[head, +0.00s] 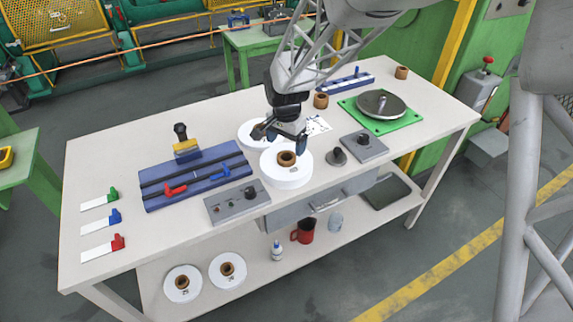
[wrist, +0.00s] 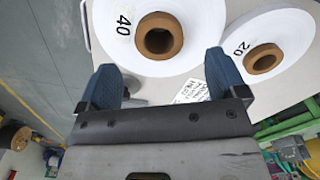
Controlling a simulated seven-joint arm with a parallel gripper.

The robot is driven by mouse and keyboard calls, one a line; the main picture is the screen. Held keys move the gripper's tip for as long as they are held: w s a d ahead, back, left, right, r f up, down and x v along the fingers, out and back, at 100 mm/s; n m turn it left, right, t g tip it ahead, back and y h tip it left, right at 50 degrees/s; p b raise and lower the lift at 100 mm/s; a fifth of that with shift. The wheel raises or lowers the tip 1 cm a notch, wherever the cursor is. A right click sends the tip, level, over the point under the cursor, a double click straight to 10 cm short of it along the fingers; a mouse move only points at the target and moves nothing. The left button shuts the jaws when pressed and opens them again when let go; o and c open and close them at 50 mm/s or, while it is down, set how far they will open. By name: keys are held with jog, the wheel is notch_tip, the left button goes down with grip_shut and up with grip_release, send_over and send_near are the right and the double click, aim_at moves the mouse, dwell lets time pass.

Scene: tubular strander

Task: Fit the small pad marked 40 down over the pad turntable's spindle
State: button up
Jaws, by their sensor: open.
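The pad marked 40 is a thick white disc with a brown core; it lies near the table's front edge in the head view (head: 287,180) and fills the top of the wrist view (wrist: 185,58). My gripper (head: 283,140) is open and empty, above and just behind this pad's core. Its blue fingers also show in the wrist view (wrist: 167,80), apart from the core. The pad turntable (head: 381,104) is a grey disc with an upright spindle on a green plate, at the right of the table. It is empty.
Another pad (head: 249,130), marked 20 in the wrist view (wrist: 282,32), lies behind, partly hidden by my gripper. A grey block with a knob (head: 364,146) and a dark knob (head: 337,156) stand between pad and turntable. A blue fixture (head: 195,175) is left.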

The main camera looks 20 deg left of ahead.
aim_at(286, 154)
jog(key=shift+s+f, duration=0.1)
jog(key=shift+f, duration=2.4)
jog(key=c, duration=1.2)
jog(key=shift+r, duration=0.2)
jog(key=shift+c, duration=0.2)
jog(key=shift+r, duration=0.9)
jog(key=s+d+r, duration=0.3)
jog(key=s+d, duration=0.6)
jog(key=s, duration=0.4)
jog(key=shift+s, duration=0.15)
